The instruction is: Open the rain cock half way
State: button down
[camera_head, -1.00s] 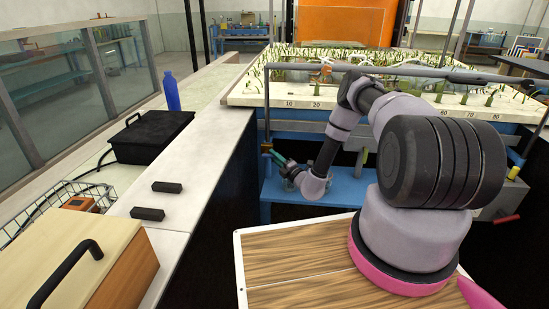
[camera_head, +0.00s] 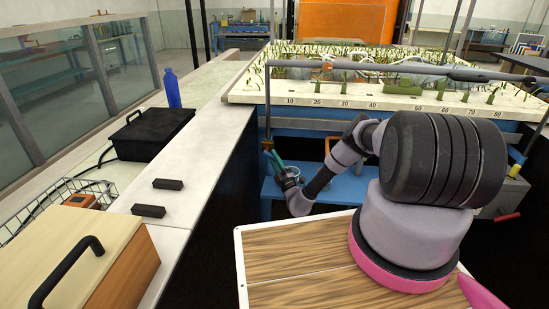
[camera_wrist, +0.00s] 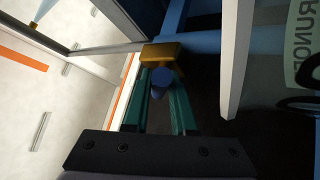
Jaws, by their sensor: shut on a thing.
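The rain cock shows in the wrist view as a brass body (camera_wrist: 164,53) on a blue pipe, with a blue round-ended handle (camera_wrist: 161,80) in front of it. My gripper (camera_wrist: 160,92) has its green fingers on either side of this handle and is shut on it. The fingertips lie close to the brass body. In the head view my gripper (camera_head: 274,160) is at the left front leg of the plant bed, and the small brass-coloured cock (camera_head: 267,144) shows at its tips. The handle is too small to make out there, so its angle is unclear.
The planted bed with a number scale (camera_head: 350,103) stands above my arm. A blue shelf (camera_head: 345,187) lies below it. A pale counter (camera_head: 205,165) runs along the left. In the wrist view a pale panel marked "RUNOFF" (camera_wrist: 303,45) stands on the right.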

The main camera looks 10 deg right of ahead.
jog(key=shift+a+f+m+t+h, duration=0.1)
jog(key=shift+f+m+t+h, duration=0.2)
jog(key=shift+m, duration=0.5)
jog(key=shift+r, duration=0.1)
jog(key=c, duration=0.7)
grip_release()
jog(key=shift+c, duration=0.2)
